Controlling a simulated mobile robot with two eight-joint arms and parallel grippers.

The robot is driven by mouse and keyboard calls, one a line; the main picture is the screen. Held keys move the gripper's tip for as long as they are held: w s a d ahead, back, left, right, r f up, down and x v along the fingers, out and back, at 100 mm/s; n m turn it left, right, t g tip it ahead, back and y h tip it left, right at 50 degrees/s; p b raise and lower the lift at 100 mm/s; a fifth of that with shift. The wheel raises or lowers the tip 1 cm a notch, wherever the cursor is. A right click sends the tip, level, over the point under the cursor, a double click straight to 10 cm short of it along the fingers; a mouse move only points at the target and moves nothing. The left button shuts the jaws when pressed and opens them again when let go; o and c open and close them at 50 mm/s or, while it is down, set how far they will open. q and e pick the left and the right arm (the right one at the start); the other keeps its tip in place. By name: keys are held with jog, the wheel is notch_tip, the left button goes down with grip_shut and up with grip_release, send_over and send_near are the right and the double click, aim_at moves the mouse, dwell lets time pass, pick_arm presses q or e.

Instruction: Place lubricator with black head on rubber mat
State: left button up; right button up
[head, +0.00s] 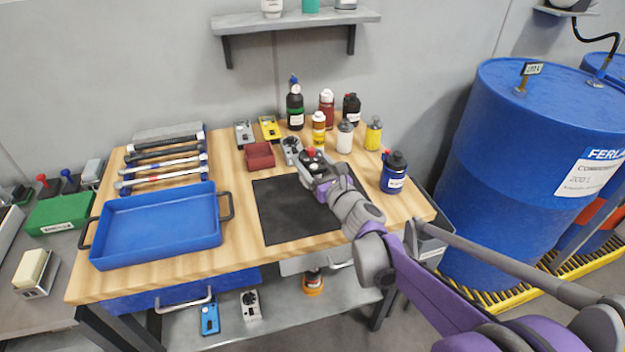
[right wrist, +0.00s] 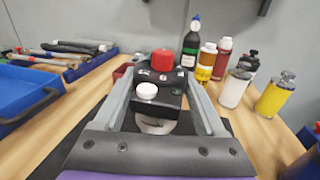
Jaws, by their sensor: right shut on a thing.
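My right gripper (head: 312,163) is shut on the lubricator with black head (right wrist: 160,75). The lubricator has a black top with a red knob and a white knob, and its pale body shows between the fingers (right wrist: 160,98) in the right wrist view. In the head view the gripper and lubricator are at the back right part of the black rubber mat (head: 280,215). The arm covers the mat's right side. The lubricator's underside is hidden, so I cannot tell whether it touches anything. My left gripper is not in view.
Several bottles, including a green-black one (head: 295,108), a white one (head: 344,138) and a yellow one (head: 373,135), stand behind. A blue bottle (head: 394,175) stands right of the mat. A red bin (head: 259,156) and a blue tray (head: 155,228) are left. The mat's front left is clear.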

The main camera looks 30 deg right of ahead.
jog(key=shift+f+b, duration=0.5)
jog(key=shift+f, duration=1.5)
jog(key=o, duration=1.5)
jog(key=shift+f, duration=0.15)
